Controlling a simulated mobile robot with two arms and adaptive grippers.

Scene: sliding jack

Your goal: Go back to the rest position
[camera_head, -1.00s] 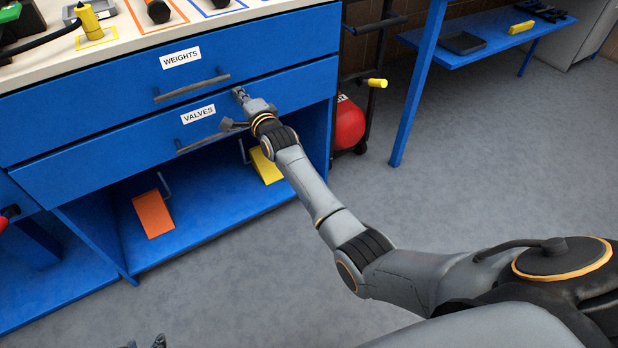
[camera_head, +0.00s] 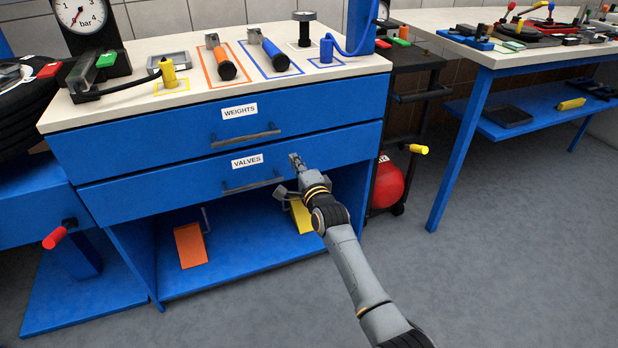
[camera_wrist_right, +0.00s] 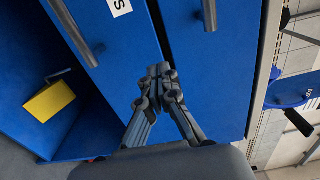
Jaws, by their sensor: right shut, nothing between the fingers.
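My right gripper (camera_head: 294,160) is in front of the blue cabinet, beside the right end of the handle of the VALVES drawer (camera_head: 165,190). It also shows in the right wrist view (camera_wrist_right: 157,72), with its fingertips together and nothing between them. The fingers look close to the drawer front; I cannot tell whether they touch it. The VALVES drawer and the WEIGHTS drawer (camera_head: 110,145) above it both look closed. My left gripper is not in view.
The cabinet's top (camera_head: 205,105) carries tools, valves and a pressure gauge (camera_head: 80,14). Orange (camera_head: 190,246) and yellow (camera_head: 302,216) wedges stand on the open shelf below. A red tank (camera_head: 390,180) and a second table (camera_head: 520,55) are to the right. Grey floor (camera_head: 500,270) is free.

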